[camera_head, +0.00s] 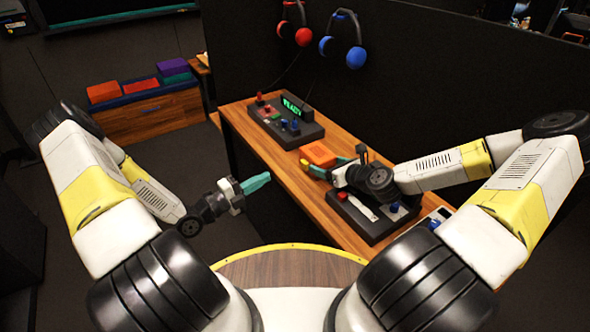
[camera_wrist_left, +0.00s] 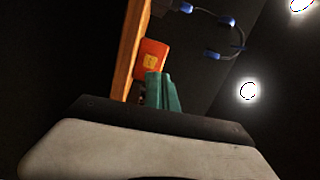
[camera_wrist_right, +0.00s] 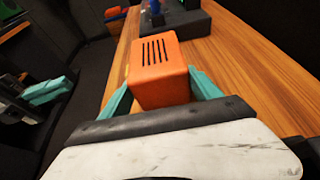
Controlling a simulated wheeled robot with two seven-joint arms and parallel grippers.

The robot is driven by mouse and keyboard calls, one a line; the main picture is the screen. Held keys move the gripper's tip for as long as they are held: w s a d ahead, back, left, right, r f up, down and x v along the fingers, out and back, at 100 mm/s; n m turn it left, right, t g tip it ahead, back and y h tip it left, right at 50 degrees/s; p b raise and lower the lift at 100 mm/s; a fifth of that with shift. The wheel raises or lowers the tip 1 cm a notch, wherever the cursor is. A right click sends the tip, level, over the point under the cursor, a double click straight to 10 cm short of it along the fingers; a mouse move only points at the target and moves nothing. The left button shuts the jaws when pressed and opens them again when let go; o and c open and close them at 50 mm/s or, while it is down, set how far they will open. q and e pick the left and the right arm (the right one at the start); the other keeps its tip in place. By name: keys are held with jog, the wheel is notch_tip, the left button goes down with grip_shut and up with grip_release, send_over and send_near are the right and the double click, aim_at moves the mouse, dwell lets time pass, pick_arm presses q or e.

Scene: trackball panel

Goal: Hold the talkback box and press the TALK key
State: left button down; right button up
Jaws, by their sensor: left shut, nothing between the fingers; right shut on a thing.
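The talkback box is a small orange box (camera_head: 318,153) near the table's front edge in the head view. My right gripper (camera_head: 330,166) is shut on it. In the right wrist view the box (camera_wrist_right: 160,72) sits between the teal fingers, its slotted grille facing up. In the left wrist view the box (camera_wrist_left: 151,60) shows a yellow square key (camera_wrist_left: 153,58), likely the TALK key; its lettering is too small to read. My left gripper (camera_head: 258,182) is shut and empty, off the table's front edge, left of the box and apart from it. Its fingers point toward the box.
A dark console (camera_head: 286,123) with a green display stands farther back on the wooden table (camera_head: 255,147). Another panel (camera_head: 372,217) with a red knob lies below my right arm. Red (camera_head: 295,22) and blue (camera_head: 343,40) headsets hang on the dark partition.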

aim_at(303, 166)
pick_arm(q)
jog(key=shift+s+a+f+m+g, duration=0.65)
jog(key=shift+s+a+m+g, duration=0.2)
jog(key=shift+m, duration=0.25)
jog(key=shift+w+d, duration=0.1)
jog(key=x, duration=1.4)
jog(key=shift+r, duration=0.1)
